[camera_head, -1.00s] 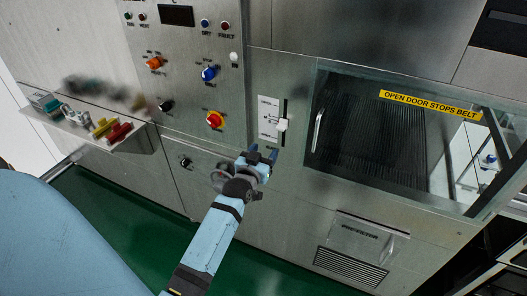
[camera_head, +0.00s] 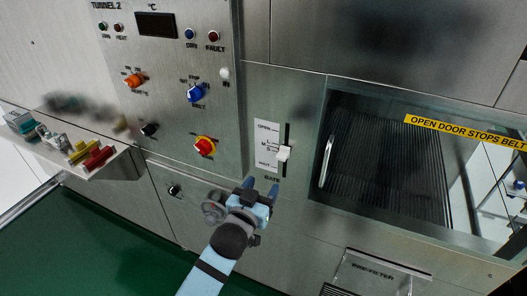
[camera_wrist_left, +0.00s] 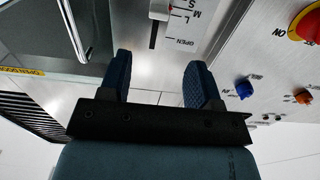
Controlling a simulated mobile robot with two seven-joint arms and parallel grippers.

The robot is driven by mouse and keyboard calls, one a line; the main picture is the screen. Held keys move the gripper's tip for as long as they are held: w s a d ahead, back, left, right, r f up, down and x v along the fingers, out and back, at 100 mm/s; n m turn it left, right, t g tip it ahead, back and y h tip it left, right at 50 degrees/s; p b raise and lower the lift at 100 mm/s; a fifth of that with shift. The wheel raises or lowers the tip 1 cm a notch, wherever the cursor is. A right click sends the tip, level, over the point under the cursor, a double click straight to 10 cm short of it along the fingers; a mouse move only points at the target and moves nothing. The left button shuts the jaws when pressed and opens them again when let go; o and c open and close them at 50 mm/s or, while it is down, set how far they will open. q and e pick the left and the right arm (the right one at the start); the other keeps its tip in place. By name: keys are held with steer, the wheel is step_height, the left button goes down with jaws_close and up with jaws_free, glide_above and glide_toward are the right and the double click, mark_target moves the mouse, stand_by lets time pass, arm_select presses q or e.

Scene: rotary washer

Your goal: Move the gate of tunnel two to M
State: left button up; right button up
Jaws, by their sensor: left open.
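The gate slider's white knob (camera_head: 284,153) sits in a dark vertical slot on the steel front. A white scale card (camera_head: 267,146) left of it reads OPEN at the top, then L, M, S and a lowest mark. The knob is near the M and S marks; I cannot tell exactly which. My left gripper (camera_head: 261,188) is open and empty, just below and left of the knob, apart from it. In the left wrist view the knob (camera_wrist_left: 160,9) shows at the top, beyond the open fingers (camera_wrist_left: 158,84), with the scale card (camera_wrist_left: 186,30) beside it.
A panel marked TUNNEL 2 (camera_head: 105,5) carries a blue knob (camera_head: 196,93), an orange knob (camera_head: 134,80) and a red-yellow switch (camera_head: 204,147). A door handle (camera_head: 326,160) stands out right of the slider. A shelf (camera_head: 112,166) with coloured items is at left.

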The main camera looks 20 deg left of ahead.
mark_target(280, 159)
arm_select(q)
steer(key=w, duration=0.4)
steer(key=w+p, duration=0.1)
steer(key=w, duration=0.3)
steer(key=w+p, duration=0.1)
steer(key=w, duration=0.3)
steer(key=shift+w+d+r, duration=0.15)
steer(key=shift+w+d, duration=0.1)
steer(key=shift+d, duration=0.05)
steer(key=shift+w, duration=0.5)
arm_select(e)
steer(key=shift+s+d+r, duration=0.45)
steer(key=shift+s+r, duration=0.15)
steer(key=shift+r, duration=0.2)
arm_select(q)
steer(key=c, duration=1)
jaws_close()
